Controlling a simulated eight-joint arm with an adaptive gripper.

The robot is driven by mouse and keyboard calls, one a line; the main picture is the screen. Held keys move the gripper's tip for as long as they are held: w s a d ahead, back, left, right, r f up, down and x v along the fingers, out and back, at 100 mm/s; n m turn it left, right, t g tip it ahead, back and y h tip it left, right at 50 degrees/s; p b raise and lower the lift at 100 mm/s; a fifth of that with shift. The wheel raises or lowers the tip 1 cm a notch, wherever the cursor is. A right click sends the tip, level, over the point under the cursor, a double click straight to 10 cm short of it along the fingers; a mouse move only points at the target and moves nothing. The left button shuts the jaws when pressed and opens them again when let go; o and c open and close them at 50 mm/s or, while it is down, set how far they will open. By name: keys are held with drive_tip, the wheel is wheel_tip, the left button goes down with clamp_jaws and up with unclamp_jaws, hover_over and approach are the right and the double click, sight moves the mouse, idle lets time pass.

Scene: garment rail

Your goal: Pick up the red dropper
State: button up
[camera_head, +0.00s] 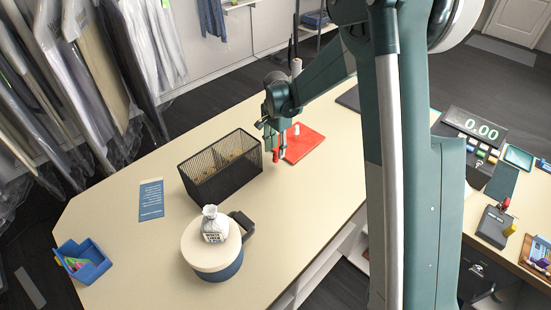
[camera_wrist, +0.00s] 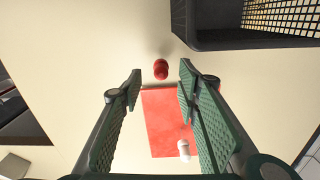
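The red dropper (camera_wrist: 160,69) shows in the wrist view as a small rounded red shape, just past the edge of the red mat (camera_wrist: 170,120). It lies between the tips of my gripper (camera_wrist: 160,80), with bare table visible on both sides of it. The fingers are open and do not appear to touch it. In the head view my gripper (camera_head: 274,142) points down beside the black mesh basket, and the red dropper (camera_head: 276,157) shows at its fingertips, partly hidden. Whether the fingers reach down to the dropper's height is hard to tell.
A small white-topped item (camera_wrist: 184,148) stands on the red mat. The black mesh basket (camera_head: 222,176) is close on the left. A lidded pot (camera_head: 213,260) with a small bag on top, a blue card (camera_head: 151,200) and a blue bin (camera_head: 90,262) stand farther off.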

sight(275, 153)
drive_tip(key=shift+f, duration=0.15)
drive_tip(key=shift+a+f+p, duration=0.2)
drive_tip(key=shift+f+p, duration=0.2)
drive_tip(key=shift+f, duration=2.15)
drive_tip(key=c, duration=0.8)
